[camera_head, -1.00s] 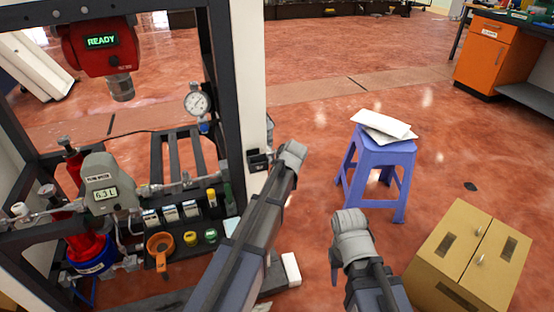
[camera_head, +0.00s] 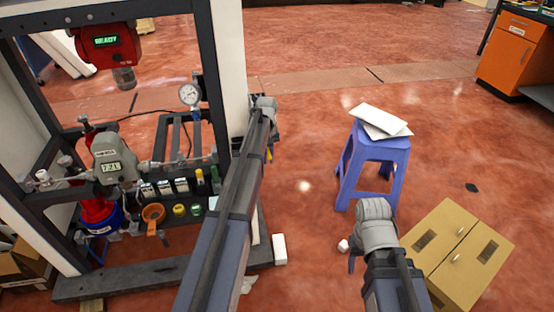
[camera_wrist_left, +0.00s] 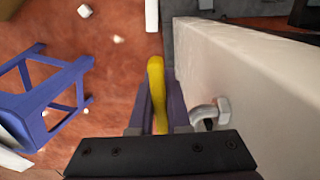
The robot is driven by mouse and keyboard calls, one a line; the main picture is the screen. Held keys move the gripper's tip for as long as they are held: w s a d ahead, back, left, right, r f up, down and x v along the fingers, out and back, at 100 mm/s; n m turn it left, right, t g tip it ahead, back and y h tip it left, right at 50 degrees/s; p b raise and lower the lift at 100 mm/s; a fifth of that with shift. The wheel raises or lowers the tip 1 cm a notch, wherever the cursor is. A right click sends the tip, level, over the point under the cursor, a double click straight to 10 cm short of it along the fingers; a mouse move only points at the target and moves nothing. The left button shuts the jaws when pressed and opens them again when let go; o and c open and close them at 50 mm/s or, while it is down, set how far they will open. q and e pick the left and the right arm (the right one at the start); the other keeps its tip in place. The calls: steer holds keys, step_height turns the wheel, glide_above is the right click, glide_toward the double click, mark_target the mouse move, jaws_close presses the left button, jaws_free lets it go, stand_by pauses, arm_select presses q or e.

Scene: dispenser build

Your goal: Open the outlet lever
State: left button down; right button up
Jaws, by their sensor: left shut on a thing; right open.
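A yellow lever (camera_wrist_left: 156,85) runs lengthwise between the two fingers of my left gripper (camera_wrist_left: 155,108) in the left wrist view. My left gripper is shut on it, beside the white panel of the dispenser frame. In the head view my left arm reaches to the right side of that frame, where the gripper (camera_head: 268,138) is mostly hidden by the wrist; a bit of yellow (camera_head: 270,155) shows there. A bent metal spout (camera_wrist_left: 208,115) sticks out from the panel close by. My right gripper (camera_head: 352,262) is open and empty, over the floor left of the cardboard box.
The dispenser's dark frame (camera_head: 205,50) holds a grey meter (camera_head: 112,160), a gauge (camera_head: 189,95) and a red unit (camera_head: 105,42). A blue stool (camera_head: 375,150) with white sheets and a cardboard box (camera_head: 455,250) stand right. Open floor lies between frame and stool.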

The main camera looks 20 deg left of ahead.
steer(key=shift+d+r, duration=0.1)
steer(key=shift+d, duration=0.2)
arm_select(q)
steer(key=shift+w, duration=0.1)
steer(key=c, duration=0.9)
jaws_free()
